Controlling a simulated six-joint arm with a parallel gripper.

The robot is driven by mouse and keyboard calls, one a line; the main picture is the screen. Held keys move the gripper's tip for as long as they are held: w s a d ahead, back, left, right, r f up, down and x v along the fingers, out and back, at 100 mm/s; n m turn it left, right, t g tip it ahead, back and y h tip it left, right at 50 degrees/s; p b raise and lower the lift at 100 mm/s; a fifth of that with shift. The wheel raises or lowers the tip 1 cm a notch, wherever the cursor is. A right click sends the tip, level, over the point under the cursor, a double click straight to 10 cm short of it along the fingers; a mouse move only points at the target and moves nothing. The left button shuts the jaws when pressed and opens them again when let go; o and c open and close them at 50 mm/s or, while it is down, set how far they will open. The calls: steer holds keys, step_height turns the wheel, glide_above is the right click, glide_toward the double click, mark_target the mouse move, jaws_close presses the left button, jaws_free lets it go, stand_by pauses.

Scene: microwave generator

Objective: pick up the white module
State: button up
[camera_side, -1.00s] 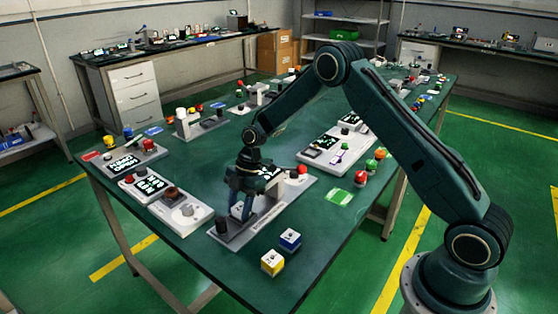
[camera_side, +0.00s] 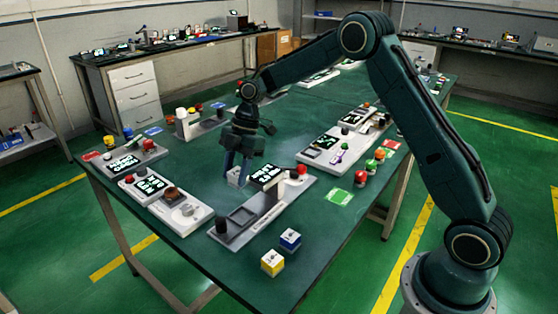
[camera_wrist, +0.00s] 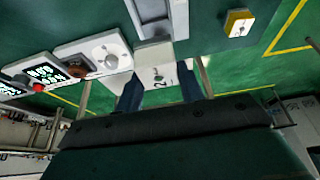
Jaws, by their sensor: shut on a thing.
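The white module (camera_side: 236,177) is a small white block between the fingertips of my gripper (camera_side: 238,172). The gripper is shut on it and holds it raised, behind the grey generator panel (camera_side: 243,217). The panel shows an empty square recess, a dark knob, a red knob and a lit display. In the wrist view the white module (camera_wrist: 160,76) shows a dark "2" on its face and sits between my two dark fingers (camera_wrist: 160,95). Its contact with the fingers is partly hidden there.
A yellow-and-white block (camera_side: 272,263) and a blue-and-white block (camera_side: 290,240) stand at the table's front edge. Other panels with displays and knobs (camera_side: 180,210) lie to the left, and another (camera_side: 335,147) lies to the right. A green card (camera_side: 338,197) lies on the table. The middle back of the table is mostly clear.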

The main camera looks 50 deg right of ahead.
mark_target(236, 172)
step_height(236, 172, up, 8)
steer(key=shift+r, duration=0.1)
steer(key=shift+d, duration=0.1)
stand_by(0.7)
steer(key=shift+s+d, duration=0.15)
steer(key=shift+d, duration=0.4)
steer(key=s+d, duration=0.8)
steer(key=d, duration=0.5)
steer(key=s+d+f, duration=0.1)
steer(key=s+d, duration=0.7)
steer(key=d, duration=0.4)
steer(key=shift+s+d+f, duration=0.25)
steer(key=shift+s+d, duration=0.1)
step_height(236, 172, down, 16)
steer(key=shift+r, duration=0.1)
